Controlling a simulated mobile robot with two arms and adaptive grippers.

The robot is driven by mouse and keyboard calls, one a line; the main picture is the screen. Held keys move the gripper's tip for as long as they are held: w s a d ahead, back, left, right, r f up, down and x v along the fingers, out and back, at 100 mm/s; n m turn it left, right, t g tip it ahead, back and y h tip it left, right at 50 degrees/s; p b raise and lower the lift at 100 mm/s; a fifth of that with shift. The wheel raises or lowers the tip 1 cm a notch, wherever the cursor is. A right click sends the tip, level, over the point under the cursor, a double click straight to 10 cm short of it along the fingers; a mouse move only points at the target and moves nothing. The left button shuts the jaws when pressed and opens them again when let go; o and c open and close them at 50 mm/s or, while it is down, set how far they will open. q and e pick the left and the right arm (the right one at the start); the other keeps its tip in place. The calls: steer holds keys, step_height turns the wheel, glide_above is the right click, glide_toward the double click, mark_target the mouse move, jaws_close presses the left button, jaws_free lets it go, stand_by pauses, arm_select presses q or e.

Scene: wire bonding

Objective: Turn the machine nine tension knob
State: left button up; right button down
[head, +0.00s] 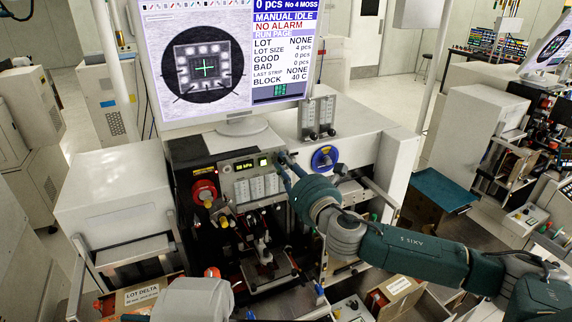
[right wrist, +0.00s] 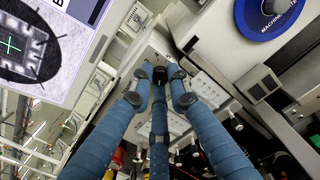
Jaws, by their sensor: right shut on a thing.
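The tension knob (right wrist: 160,74) is a small black knob on the machine's front panel. In the right wrist view it sits between the blue-grey fingertips of my right gripper (right wrist: 158,82), which are closed around it. In the head view my right gripper (head: 284,168) reaches the panel's upper right, beside the green displays, and its fingers mostly hide the knob. A grey rounded part at the bottom of the head view seems to belong to my left arm; no left fingers show clearly.
A blue disc (head: 324,158) with "MACHINE" lettering is right of the knob; it also shows in the wrist view (right wrist: 268,14). The monitor (head: 222,60) stands above. A LOT DELTA box (head: 142,296) is at lower left.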

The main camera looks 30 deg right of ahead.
steer(key=shift+a+f, duration=0.1)
steer(key=shift+f, duration=0.2)
steer(key=c, duration=1.7)
jaws_free()
steer(key=shift+c, duration=0.2)
steer(key=shift+o, duration=0.4)
steer(key=shift+r, duration=0.15)
steer(key=shift+s, duration=0.1)
steer(key=s, duration=1.1)
steer(key=shift+s+a, duration=0.25)
steer(key=shift+s, duration=0.15)
